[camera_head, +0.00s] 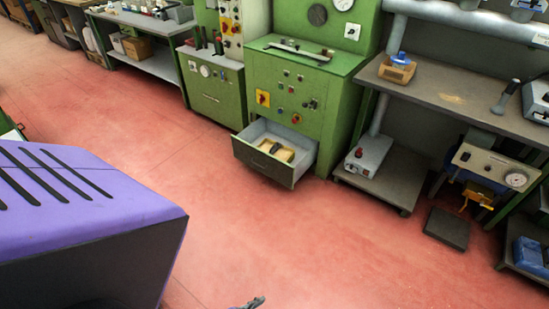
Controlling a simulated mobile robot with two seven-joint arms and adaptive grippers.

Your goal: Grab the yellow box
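A yellowish open box (284,154) lies in the pulled-out drawer (264,176) of the green machine, with a dark object in or on it. A second box, orange-brown (396,71), stands on the grey workbench at the upper right, with a blue-topped item in it. I cannot tell from the picture which of them is the yellow box. A small dark tip (256,302), possibly part of my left gripper, shows at the bottom edge, far from both boxes. Its fingers are mostly cut off. My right gripper is not in view.
The green machine (305,94) stands against the back. A large purple slotted housing (80,200) fills the lower left. The workbench (455,96) runs to the right, with shelves and a dark slab (447,228) below. The red floor (330,240) in front of the drawer is clear.

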